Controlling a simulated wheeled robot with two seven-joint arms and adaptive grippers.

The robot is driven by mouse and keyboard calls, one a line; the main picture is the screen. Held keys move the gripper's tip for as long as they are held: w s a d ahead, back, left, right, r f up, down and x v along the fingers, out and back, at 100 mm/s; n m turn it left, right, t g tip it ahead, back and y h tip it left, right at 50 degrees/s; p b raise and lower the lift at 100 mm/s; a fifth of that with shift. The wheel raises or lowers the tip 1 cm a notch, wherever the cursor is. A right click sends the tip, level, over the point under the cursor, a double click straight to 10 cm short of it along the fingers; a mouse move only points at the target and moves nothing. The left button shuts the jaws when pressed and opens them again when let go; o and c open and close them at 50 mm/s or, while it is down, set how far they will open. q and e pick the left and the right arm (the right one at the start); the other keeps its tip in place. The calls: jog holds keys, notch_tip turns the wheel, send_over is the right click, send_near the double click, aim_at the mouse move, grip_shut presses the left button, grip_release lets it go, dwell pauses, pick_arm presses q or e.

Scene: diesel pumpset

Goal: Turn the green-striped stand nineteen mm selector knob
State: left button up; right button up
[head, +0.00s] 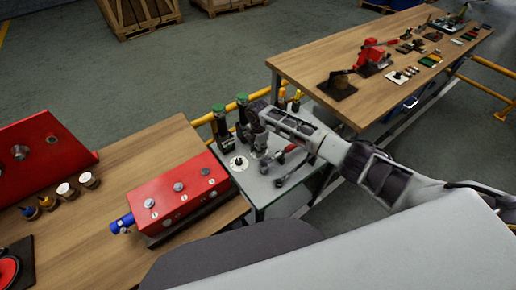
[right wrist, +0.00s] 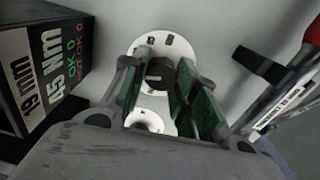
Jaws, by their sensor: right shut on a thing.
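The selector knob (right wrist: 160,72) is a small black knob on a round white dial plate (right wrist: 150,46) with dark marks, in the right wrist view. My right gripper (right wrist: 161,88) has its two green-padded fingers on either side of the knob, shut on it. In the head view my right gripper (head: 258,140) points down at the grey stand (head: 262,192), and it hides the knob there. A black box (right wrist: 46,62) beside the dial reads "19 mm" and "45 Nm". My left gripper is not in view.
Another white dial (head: 238,163) sits on the stand left of my gripper. Green-topped black tools (head: 220,122) stand close behind. A red box (head: 178,190) lies on the left wooden table. A grey-and-red tool (right wrist: 290,90) lies right of the dial in the right wrist view.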

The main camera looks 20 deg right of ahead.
jog(key=shift+n, duration=0.3)
jog(key=o, duration=1)
jog(key=shift+r, duration=6)
